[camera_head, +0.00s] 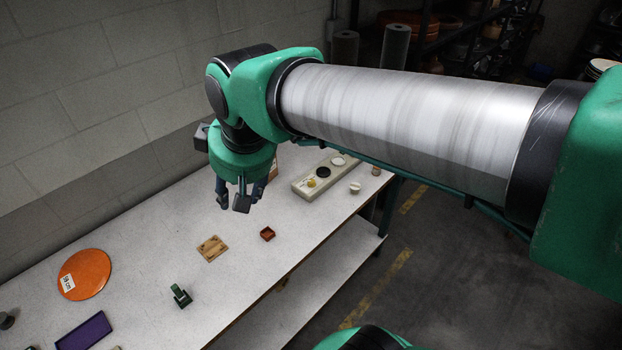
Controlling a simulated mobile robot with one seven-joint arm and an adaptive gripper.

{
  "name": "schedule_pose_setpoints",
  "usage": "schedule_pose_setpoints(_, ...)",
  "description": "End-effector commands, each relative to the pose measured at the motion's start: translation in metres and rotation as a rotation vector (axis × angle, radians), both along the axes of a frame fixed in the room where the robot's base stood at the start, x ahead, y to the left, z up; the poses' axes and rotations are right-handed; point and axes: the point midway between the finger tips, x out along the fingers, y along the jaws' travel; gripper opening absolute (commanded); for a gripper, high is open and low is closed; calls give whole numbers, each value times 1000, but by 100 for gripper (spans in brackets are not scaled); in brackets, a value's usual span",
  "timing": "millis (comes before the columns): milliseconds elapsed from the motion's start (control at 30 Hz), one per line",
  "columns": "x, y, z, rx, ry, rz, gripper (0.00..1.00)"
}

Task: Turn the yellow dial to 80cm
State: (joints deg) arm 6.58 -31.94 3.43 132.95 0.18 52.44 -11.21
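A long pale control box (330,177) lies on the white table near its far right end. The small yellow dial (311,183) is on the box's near left part, beside a black round knob (323,172) and a white round one (338,161). Any scale or numbers around the dial are too small to read. My gripper (241,205) hangs above the table, fingers pointing down, to the left of the box and apart from it. The fingers look spread with nothing between them.
On the table (230,285) are an orange disc (84,274) with a white label, a wooden plate (212,248), a small red-brown box (267,234), a green item (181,296) and a purple tray (84,332). A block wall (110,90) runs behind. My arm crosses the upper right.

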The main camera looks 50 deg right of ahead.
Motion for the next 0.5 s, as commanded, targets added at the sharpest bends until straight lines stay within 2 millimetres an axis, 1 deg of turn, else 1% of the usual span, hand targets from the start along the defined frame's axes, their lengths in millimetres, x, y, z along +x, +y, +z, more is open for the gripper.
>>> schedule_pose_setpoints(33,13,-9,0,-8,18,4,40)
schedule_pose_setpoints(233,58,-45,-3,-38,74,45,40)
schedule_pose_setpoints(367,87,-72,-10,-52,112,72,40)
schedule_pose_setpoints(500,116,-104,-21,-64,151,102,40)
